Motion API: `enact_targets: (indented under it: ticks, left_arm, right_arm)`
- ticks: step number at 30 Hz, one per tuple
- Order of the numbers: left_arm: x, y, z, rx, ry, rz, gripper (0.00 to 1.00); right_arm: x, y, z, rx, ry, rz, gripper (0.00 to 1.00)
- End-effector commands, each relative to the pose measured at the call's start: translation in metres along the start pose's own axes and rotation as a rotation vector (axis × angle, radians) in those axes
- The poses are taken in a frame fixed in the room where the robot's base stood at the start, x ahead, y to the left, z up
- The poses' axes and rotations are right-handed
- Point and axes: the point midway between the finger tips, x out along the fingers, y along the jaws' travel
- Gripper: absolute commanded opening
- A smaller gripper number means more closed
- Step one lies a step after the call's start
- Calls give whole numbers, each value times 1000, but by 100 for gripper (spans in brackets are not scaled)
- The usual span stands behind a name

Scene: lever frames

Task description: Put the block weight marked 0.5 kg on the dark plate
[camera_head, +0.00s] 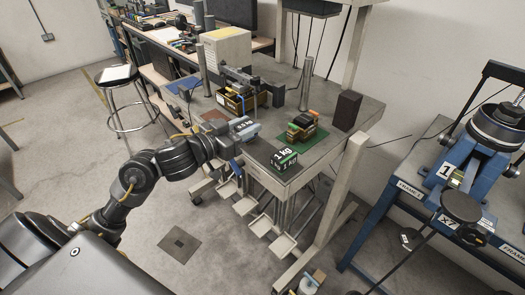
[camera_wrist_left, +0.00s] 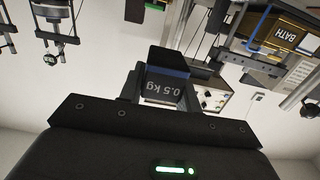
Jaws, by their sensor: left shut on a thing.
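The block weight marked 0.5 kg (camera_head: 243,124) is in the jaws of my left gripper (camera_head: 232,132), above the near left edge of the grey bench. In the left wrist view the block (camera_wrist_left: 163,90) sits between the two fingers (camera_wrist_left: 160,100), its label upside down. My left gripper is shut on it. A dark round plate (camera_head: 461,207) shows on the blue lever frame at the right, well away from the block. My right gripper is not in view.
A black block (camera_head: 347,110) stands behind. A stool (camera_head: 117,75) stands at the left.

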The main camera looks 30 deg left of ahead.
Motion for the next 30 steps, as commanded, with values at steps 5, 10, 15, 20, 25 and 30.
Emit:
enact_targets:
  ticks: [5, 10, 15, 20, 25, 30]
  left_arm:
    - [37, -2, 25, -9, 7, 1, 0]
    - [56, -3, 44, -5, 7, 1, 0]
    - [62, -4, 50, 0, 7, 1, 0]
    - [66, -4, 55, -3, 6, 0, 0]
    - [71, -5, 79, -4, 3, -1, 0]
    - [72, -5, 90, 1, 6, -2, 0]
  right_arm:
    - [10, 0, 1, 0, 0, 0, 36]
    - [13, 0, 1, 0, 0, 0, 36]
    - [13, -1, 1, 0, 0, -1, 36]
    - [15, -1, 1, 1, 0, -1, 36]
    - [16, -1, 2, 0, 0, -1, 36]
    - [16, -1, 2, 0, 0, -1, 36]
